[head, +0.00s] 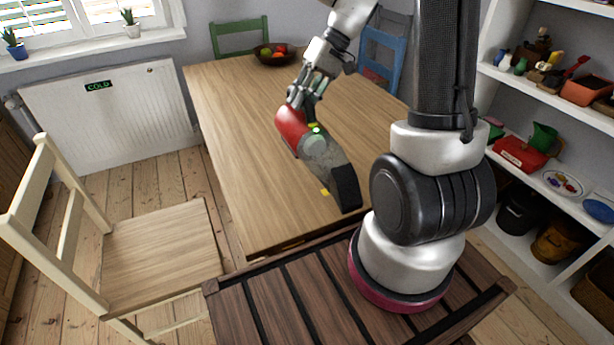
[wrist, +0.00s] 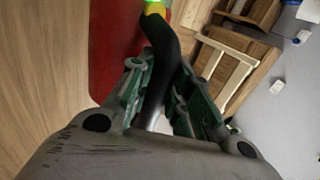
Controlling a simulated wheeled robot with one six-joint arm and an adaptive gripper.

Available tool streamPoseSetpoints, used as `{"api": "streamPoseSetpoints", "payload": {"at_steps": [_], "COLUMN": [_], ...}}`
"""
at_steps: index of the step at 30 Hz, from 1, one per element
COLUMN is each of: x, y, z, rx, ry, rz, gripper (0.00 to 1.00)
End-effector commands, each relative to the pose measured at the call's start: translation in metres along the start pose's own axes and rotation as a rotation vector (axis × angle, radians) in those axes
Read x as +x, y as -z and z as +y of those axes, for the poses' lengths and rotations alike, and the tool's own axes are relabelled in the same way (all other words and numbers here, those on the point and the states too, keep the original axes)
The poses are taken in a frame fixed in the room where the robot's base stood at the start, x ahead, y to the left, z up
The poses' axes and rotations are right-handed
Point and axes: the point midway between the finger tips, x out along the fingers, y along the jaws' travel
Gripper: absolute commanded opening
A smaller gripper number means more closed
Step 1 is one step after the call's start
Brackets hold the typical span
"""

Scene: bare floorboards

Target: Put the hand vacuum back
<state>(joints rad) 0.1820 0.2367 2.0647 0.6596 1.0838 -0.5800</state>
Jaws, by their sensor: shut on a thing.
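The hand vacuum (head: 325,158) has a red rear body, a grey middle with small yellow parts and a black nozzle end. My gripper (head: 306,98) is shut on its black handle and holds it over the wooden table (head: 233,115), tilted with the nozzle low and towards my base. In the wrist view the dark handle (wrist: 160,70) runs between the green fingers of my gripper (wrist: 157,88), with the red body (wrist: 113,50) beside it. I cannot tell how far above the table the vacuum is.
A fruit bowl (head: 274,54) stands at the table's far end. A pale wooden chair (head: 160,245) is at left, with green (head: 240,35) and blue (head: 385,55) chairs behind. A stocked white shelf unit (head: 560,115) is at right. Most of the tabletop is clear.

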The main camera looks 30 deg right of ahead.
Motion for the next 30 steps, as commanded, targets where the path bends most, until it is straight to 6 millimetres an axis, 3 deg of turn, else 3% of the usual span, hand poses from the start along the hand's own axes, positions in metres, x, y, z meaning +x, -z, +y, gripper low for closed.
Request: {"api": "streamPoseSetpoints", "payload": {"at_steps": [10, 24, 30], "x": [0.044, 0.081, 0.082], "y": [0.000, 0.001, 0.001], "z": [0.029, 0.054, 0.055], "rx": [0.004, 0.003, 0.002], "ry": [0.002, 0.001, 0.001], "rz": [-0.003, -0.002, 0.000], "gripper": [0.00, 0.00, 0.00]}}
